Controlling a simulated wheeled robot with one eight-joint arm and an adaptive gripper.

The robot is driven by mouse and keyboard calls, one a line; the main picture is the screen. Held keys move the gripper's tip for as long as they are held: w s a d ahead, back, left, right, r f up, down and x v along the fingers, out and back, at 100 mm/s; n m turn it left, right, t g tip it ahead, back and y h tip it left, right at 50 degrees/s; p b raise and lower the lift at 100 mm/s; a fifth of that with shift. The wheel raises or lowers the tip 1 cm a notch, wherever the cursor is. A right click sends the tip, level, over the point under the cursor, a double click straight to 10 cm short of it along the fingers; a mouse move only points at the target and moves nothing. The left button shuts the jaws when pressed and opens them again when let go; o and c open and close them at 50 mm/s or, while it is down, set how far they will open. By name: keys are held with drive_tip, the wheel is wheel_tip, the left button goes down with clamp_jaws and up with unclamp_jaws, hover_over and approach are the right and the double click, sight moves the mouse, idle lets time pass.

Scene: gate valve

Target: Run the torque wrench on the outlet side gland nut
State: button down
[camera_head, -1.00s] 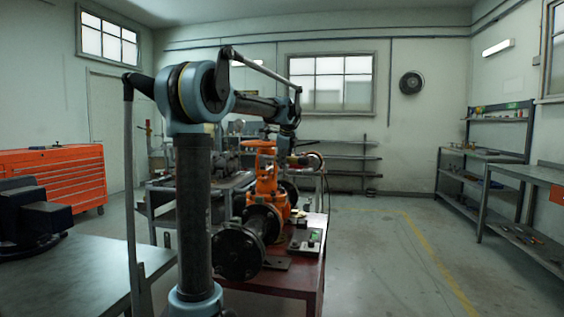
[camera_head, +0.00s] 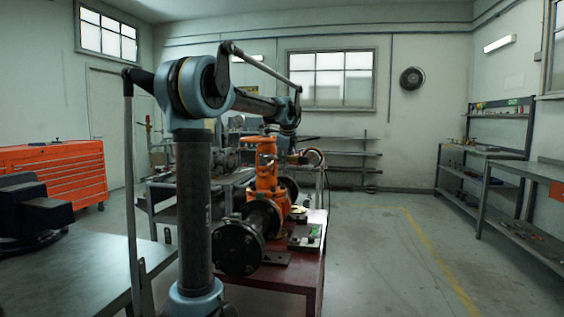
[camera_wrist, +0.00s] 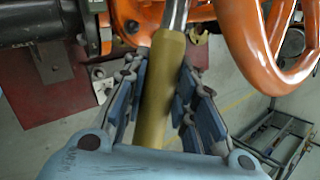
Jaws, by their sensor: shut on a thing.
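The orange gate valve (camera_head: 266,172) stands on the dark red bench, with a dark flanged pipe end (camera_head: 238,248) facing me. In the wrist view, its orange handwheel (camera_wrist: 262,60) curves across the upper right and an orange body part (camera_wrist: 135,14) shows at the top. My gripper (camera_wrist: 160,92) is shut on the yellow-brown handle of the torque wrench (camera_wrist: 163,90), with pads on both sides. The wrench's steel shaft runs up out of the picture, so its head is hidden. I cannot make out the gland nut. In the head view, my gripper is too small to judge.
The dark red bench (camera_head: 290,276) carries the valve and a small box with papers (camera_head: 304,238). A grey bench (camera_head: 80,285) is at left front, an orange tool cabinet (camera_head: 55,170) behind it. Shelves (camera_head: 495,150) line the right wall. The floor (camera_head: 390,265) between is clear.

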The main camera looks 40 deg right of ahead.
drive_tip(key=shift+f, duration=0.25)
idle(1.0)
drive_tip(key=shift+r, duration=0.2)
idle(0.5)
drive_tip(key=shift+r, duration=1.4)
drive_tip(key=shift+s+d, duration=0.1)
drive_tip(key=s+d, duration=0.4)
drive_tip(key=s, duration=0.9)
drive_tip(key=shift+d, duration=0.15)
idle(0.8)
drive_tip(key=shift+s, duration=0.2)
